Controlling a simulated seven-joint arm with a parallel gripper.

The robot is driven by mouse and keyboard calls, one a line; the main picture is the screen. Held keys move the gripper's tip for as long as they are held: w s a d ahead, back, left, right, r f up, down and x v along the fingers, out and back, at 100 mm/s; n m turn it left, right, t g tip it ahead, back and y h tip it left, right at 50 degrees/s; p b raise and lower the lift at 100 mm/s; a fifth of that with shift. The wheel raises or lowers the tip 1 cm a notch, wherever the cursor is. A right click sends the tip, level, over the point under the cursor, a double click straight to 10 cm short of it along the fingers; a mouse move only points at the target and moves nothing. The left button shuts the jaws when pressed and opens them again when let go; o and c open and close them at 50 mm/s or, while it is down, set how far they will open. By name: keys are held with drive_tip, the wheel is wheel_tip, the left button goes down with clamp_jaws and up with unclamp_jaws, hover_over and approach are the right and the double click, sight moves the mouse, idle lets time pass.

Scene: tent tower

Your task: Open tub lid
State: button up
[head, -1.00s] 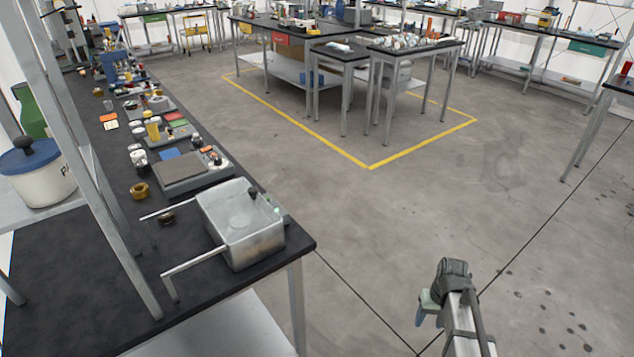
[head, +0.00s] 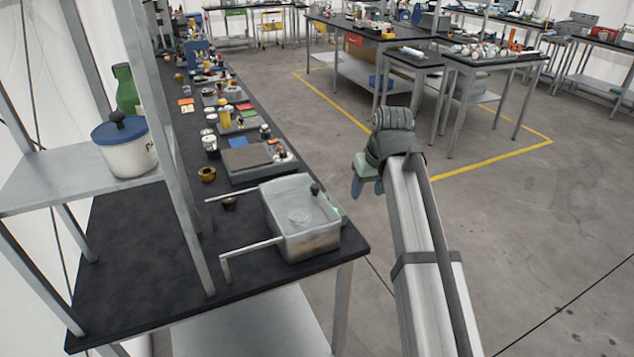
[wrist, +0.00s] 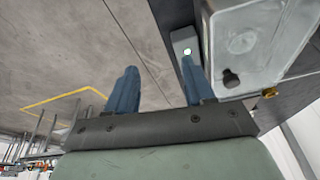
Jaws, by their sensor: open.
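A white tub (head: 132,158) with a dark blue lid (head: 118,130) and a round dark knob stands on a metal shelf at the left of the head view. The lid sits on the tub. My gripper (head: 368,187) is right of the black bench, well apart from the white tub, with its blue fingers pointing down. In the wrist view my gripper (wrist: 158,85) is open, with nothing between its fingers. The white tub does not show in the wrist view.
A metal basin (head: 305,240) with two rods sits at the bench's (head: 130,295) near corner, between my gripper and the white tub. It also shows in the wrist view (wrist: 255,50). Shelf posts (head: 170,150) stand right of the tub. Open floor lies to the right.

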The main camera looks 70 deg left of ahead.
drive_tip(key=n+y, duration=0.1)
drive_tip(key=n, duration=0.1)
approach(315, 186)
drive_tip(key=v, duration=0.6)
drive_tip(key=x, duration=1.4)
drive_tip(key=shift+f, duration=0.1)
drive_tip(key=shift+c, duration=0.3)
clamp_jaws()
